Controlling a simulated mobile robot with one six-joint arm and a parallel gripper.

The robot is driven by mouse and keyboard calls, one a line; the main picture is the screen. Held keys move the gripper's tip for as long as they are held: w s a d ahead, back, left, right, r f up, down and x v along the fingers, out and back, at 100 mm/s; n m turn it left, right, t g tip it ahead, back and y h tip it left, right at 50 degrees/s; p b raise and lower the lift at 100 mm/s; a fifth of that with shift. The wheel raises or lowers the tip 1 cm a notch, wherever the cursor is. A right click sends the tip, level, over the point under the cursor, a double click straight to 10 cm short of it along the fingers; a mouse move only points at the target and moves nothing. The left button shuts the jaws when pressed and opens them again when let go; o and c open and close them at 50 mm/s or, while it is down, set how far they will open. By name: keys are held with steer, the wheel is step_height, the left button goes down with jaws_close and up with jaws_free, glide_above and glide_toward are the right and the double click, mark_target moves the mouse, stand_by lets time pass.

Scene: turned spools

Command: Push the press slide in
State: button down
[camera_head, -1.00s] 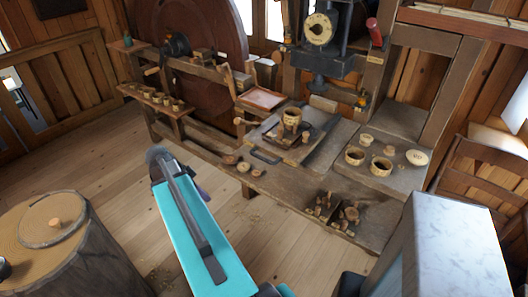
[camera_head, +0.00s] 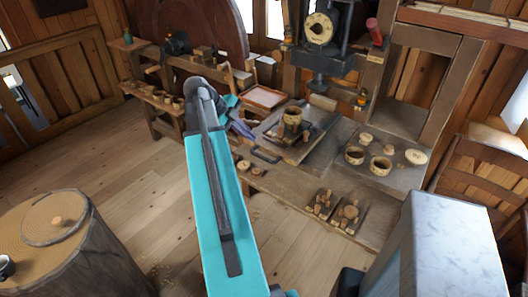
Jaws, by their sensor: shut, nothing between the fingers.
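The press slide (camera_head: 297,154) is a flat dark plate on the bench, drawn out in front of the black press (camera_head: 322,62). A dark bar handle (camera_head: 266,156) is at its front end. My gripper (camera_head: 247,133) is small, dark and purplish at the end of my teal arm. It looks shut and empty. It appears just left of the slide and its handle, with a small gap in the picture; I cannot tell its height above the bench. My arm hides the bench's left-middle part.
Wooden rings and lids (camera_head: 381,166) lie on a plate at the right of the bench. Small bins of turned pieces (camera_head: 346,212) stand at its front edge. A pink-lined tray (camera_head: 265,97) lies behind my gripper. A stump (camera_head: 70,250) and a marble-topped block (camera_head: 455,245) flank me.

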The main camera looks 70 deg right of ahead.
mark_target(265, 150)
steer(key=shift+f, duration=0.15)
steer(key=shift+p+x, duration=1.85)
steer(key=shift+x, duration=2.95)
steer(key=shift+d+f, duration=0.1)
